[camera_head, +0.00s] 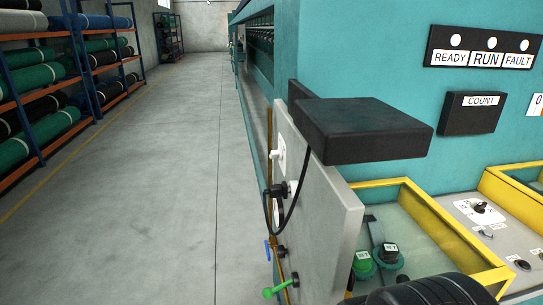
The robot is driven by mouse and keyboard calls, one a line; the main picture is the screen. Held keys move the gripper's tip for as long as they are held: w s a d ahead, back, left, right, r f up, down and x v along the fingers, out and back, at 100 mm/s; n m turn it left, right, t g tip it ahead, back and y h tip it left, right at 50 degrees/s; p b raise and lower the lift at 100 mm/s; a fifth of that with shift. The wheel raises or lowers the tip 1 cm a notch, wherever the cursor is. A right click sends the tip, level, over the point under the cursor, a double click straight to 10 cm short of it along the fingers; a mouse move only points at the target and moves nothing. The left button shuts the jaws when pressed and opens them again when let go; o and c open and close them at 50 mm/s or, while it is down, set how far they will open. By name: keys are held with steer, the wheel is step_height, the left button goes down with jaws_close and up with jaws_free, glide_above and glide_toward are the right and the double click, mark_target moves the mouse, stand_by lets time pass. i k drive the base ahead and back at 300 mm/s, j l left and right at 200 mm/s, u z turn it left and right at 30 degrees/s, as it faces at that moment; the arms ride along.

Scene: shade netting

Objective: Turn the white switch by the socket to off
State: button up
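The white switch (279,150) is a small white piece on the left-facing side of a grey upright panel (325,200). I see it almost edge-on, so its position, on or off, cannot be read. Just below it is the socket (292,188), with a black plug (278,191) in it. A black cable (303,192) loops from the plug up toward a black box (365,128) at the panel's top.
A blue handle (268,250) and a green lever (279,288) stick out lower on the panel. Yellow-framed bays (425,218) lie right of it, before the teal machine (400,50). The aisle floor (170,160) is clear; racks of netting rolls (45,85) stand left.

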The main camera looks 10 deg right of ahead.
mark_target(274, 154)
steer(key=i+j, duration=0.1)
steer(key=j, duration=0.3)
steer(key=i+j, duration=0.1)
steer(key=j, duration=0.3)
steer(key=i+j, duration=0.1)
steer(key=j, duration=0.3)
steer(key=i+j, duration=0.15)
steer(key=i, duration=0.4)
steer(key=i+j+z, duration=0.15)
steer(key=i, duration=0.45)
